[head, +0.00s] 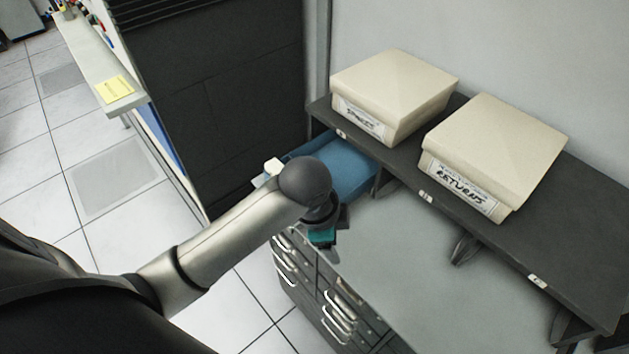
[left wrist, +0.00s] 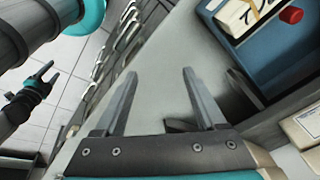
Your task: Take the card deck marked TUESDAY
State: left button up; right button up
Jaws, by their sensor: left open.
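A cream block with black handwriting (left wrist: 248,12), which looks like a card deck, lies in the blue tray (left wrist: 280,58) at the top right of the left wrist view. It is cut off by the frame, and I cannot read its marking. In the head view the tray (head: 348,166) sits under the shelf's left end, partly hidden by my left arm. My left gripper (left wrist: 158,76) is open and empty above the grey counter, apart from the block. In the head view the gripper (head: 330,243) is mostly hidden behind its wrist. My right gripper (left wrist: 44,74) shows small at the left.
Two cream boxes stand on the dark shelf: one with an unclear label (head: 390,88), one labelled RETURNS (head: 495,148). A red round object (left wrist: 291,15) is beside the block. The grey counter (head: 405,255) is bare. Drawers with handles (head: 338,318) are below it.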

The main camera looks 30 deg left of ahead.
aim_at(274, 166)
pick_arm(q)
jog(key=w+a+r+m+g+y, duration=0.2)
jog(key=w+a+r+m+y, duration=0.1)
jog(key=w+a+r+m, duration=0.75)
jog(key=shift+n, duration=0.65)
jog(key=a+f, duration=0.1)
jog(key=f, duration=0.3)
jog(key=a+f, duration=0.2)
jog(key=f, duration=0.2)
jog(key=w+a+f, duration=0.1)
jog(key=f, duration=0.3)
jog(key=shift+a+f, duration=0.25)
jog(key=shift+a, duration=0.05)
jog(key=shift+c, duration=0.4)
grip_shut()
jog(key=shift+r, duration=0.1)
